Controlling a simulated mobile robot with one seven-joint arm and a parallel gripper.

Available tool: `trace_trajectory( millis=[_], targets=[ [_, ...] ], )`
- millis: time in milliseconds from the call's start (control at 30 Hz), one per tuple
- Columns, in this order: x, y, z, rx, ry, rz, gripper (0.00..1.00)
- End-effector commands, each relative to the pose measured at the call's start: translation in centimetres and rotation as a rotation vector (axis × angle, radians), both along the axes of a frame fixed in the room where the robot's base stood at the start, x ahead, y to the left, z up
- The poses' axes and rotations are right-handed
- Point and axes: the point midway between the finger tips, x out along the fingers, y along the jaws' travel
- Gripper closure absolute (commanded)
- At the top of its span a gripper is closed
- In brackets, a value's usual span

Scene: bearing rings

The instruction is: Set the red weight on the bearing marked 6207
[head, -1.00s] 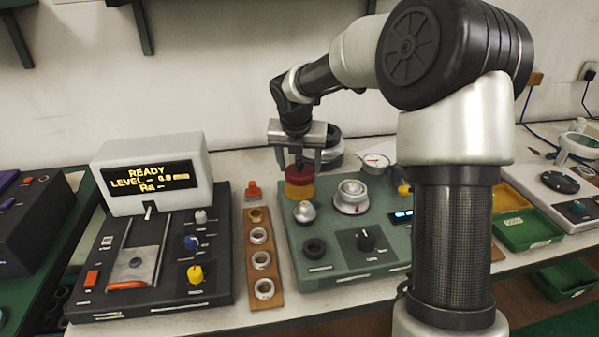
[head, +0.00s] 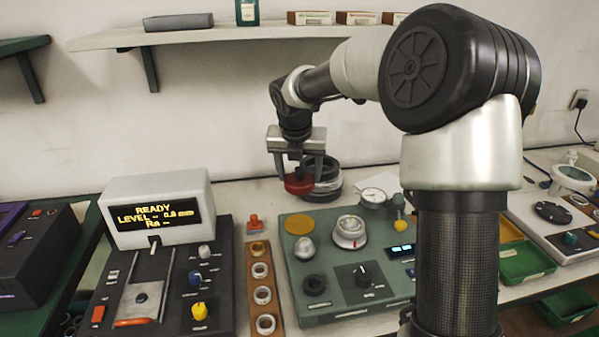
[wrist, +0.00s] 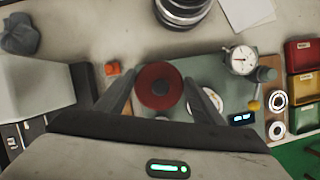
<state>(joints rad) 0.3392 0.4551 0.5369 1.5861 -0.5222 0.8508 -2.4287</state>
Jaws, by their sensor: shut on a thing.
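My gripper (head: 298,176) is shut on the red weight (head: 298,186), a round disc held in the air above the back edge of the green device. The weight also shows between the fingers in the wrist view (wrist: 158,84). Several bearing rings lie on a wooden strip (head: 250,290) left of the green device, including one near its front (head: 265,324). In the wrist view more rings (wrist: 277,99) lie on another brown strip at the right. No marking is readable, so I cannot tell which bearing is 6207.
The green device (head: 330,298) carries a yellow disc (head: 299,224), a silver round fixture (head: 350,231) and knobs. A dial gauge (head: 374,196) stands behind it. A black unit with a READY display (head: 155,215) is at left. A stack of dark rings (head: 327,182) stands behind the weight.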

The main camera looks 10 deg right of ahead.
Motion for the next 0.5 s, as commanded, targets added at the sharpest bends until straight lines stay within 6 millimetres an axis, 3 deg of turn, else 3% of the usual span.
trace_trajectory(
  millis=[500],
  targets=[
    [0.1, 0.0, 3.0, 0.000, -0.003, 0.000, 0.81]
  ],
)
